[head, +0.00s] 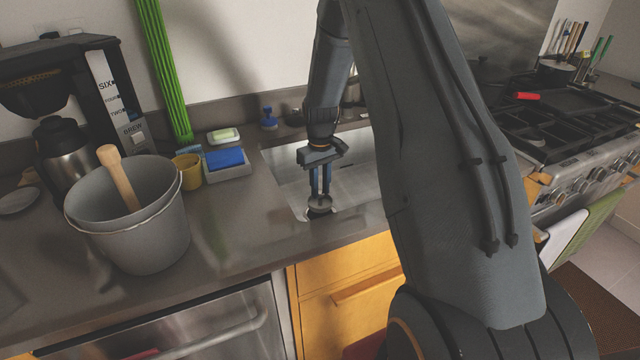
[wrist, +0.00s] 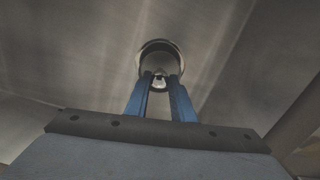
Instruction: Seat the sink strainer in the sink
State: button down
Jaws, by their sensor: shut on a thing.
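The sink strainer (head: 319,202) is a small round metal piece held at the tips of my gripper (head: 320,194). In the wrist view the blue fingers of my gripper (wrist: 160,82) are shut on the knob of the strainer (wrist: 158,60), whose round cup lies beyond them. The sink (head: 350,175) is a steel basin set in the grey counter. In the head view the strainer is over the near left part of the sink, with a dark round shape just under it. I cannot tell whether the strainer touches the sink. The drain is not clearly seen.
Left of the sink stand a tray with a blue sponge (head: 225,160), a yellow mug (head: 187,170) and a grey bucket (head: 140,235) with a wooden handle. A stove (head: 560,140) is at right. The front counter (head: 240,230) is clear.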

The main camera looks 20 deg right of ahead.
aim_at(320, 192)
jog(key=shift+f+b, duration=0.7)
jog(key=shift+f, duration=1.05)
jog(key=c, duration=1.4)
grip_release()
jog(key=shift+c, duration=0.2)
